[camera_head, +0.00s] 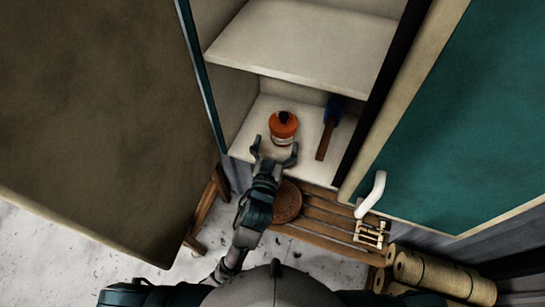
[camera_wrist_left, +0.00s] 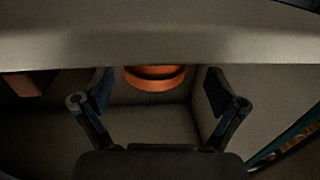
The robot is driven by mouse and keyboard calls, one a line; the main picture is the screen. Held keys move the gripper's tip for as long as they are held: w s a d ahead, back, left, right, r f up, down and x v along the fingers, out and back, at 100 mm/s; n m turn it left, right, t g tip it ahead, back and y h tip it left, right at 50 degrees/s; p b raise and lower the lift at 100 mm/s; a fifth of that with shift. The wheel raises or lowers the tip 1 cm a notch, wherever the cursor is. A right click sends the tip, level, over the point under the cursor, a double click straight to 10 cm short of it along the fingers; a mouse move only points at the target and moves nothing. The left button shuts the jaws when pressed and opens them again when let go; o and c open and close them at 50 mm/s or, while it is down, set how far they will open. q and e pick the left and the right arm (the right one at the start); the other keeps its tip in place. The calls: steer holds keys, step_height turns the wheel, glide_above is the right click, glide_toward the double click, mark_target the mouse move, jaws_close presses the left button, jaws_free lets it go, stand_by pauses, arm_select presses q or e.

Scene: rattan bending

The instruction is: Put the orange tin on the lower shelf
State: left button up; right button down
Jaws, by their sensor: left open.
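The orange tin (camera_head: 283,125) stands on the lower shelf (camera_head: 262,112) of the open cabinet, near its front edge. It has a dark top piece. My left gripper (camera_head: 274,156) is open just in front of the tin, with its fingers spread toward it. In the left wrist view the tin (camera_wrist_left: 154,78) shows beyond and between the open fingertips (camera_wrist_left: 160,88), partly hidden by the pale shelf board (camera_wrist_left: 160,40) across the top. I cannot tell whether a fingertip touches it. My right gripper is not in view.
A blue-handled tool (camera_head: 329,128) lies on the lower shelf, right of the tin. The upper shelf (camera_head: 305,45) hangs above. A brown door panel (camera_head: 100,120) is at left, a teal door (camera_head: 460,110) at right. A slatted bench (camera_head: 322,217) and rolled coils (camera_head: 440,275) are below.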

arm_select(q)
steer(key=s+a, duration=0.1)
steer(key=s, duration=0.5)
steer(key=shift+b, duration=0.45)
